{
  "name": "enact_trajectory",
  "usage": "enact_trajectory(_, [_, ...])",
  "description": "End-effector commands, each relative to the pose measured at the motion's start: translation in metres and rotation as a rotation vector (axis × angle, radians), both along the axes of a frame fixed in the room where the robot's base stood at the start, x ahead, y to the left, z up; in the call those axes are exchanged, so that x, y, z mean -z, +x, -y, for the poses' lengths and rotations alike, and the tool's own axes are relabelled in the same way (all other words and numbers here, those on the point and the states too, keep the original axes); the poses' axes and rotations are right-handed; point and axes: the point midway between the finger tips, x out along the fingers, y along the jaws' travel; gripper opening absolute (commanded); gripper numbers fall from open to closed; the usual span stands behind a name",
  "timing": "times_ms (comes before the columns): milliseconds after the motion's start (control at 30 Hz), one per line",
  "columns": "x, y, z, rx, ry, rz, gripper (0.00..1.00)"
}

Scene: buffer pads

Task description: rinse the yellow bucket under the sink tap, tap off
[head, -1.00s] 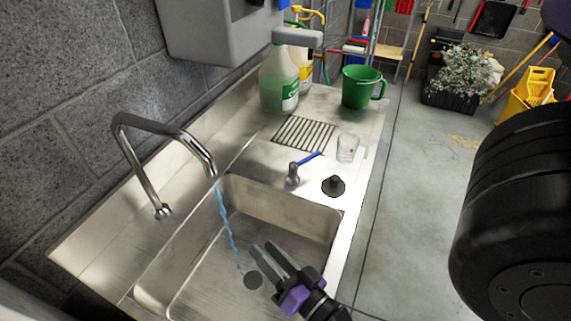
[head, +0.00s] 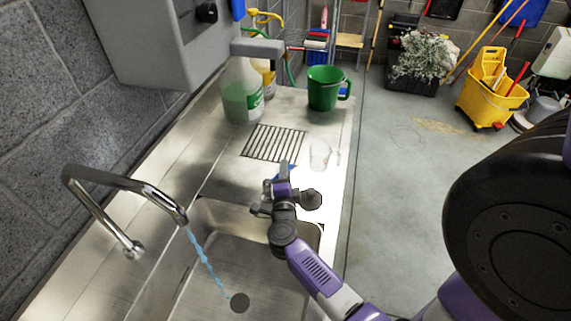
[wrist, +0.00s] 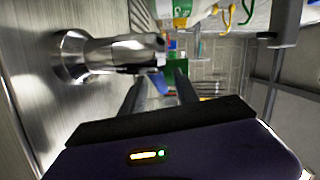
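Blue water runs from the curved sink tap (head: 165,203) into the empty steel sink (head: 215,265), near the dark drain (head: 239,303). The tap's valve, with its blue lever (head: 270,180), stands on the sink deck and is partly hidden by my gripper (head: 284,172). In the wrist view the metal valve body (wrist: 112,53) is just left of my gripper (wrist: 160,88), whose fingers are apart; something blue shows between them. I cannot tell whether they touch the lever. A yellow wheeled mop bucket (head: 492,100) stands on the floor at the far right.
A clear cup (head: 320,154), a dark stopper (head: 311,199) and a drain grate (head: 274,143) are near my gripper. A green mug (head: 323,88) and a green-labelled jug (head: 241,95) stand farther back. A grey wall box (head: 160,40) overhangs the left. Open floor lies to the right.

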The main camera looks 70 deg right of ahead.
Motion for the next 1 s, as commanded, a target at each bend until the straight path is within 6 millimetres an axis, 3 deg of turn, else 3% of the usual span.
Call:
enact_trajectory(233, [0.003, 0.010, 0.029, 0.000, -0.001, 0.000, 0.37])
enact_trajectory(600, [0.004, 0.012, 0.035, -0.001, -0.001, -0.001, 0.37])
enact_trajectory(800, [0.004, 0.012, 0.035, -0.001, -0.001, -0.001, 0.00])
enact_trajectory(1000, [0.004, 0.012, 0.034, -0.002, 0.000, -0.001, 0.00])
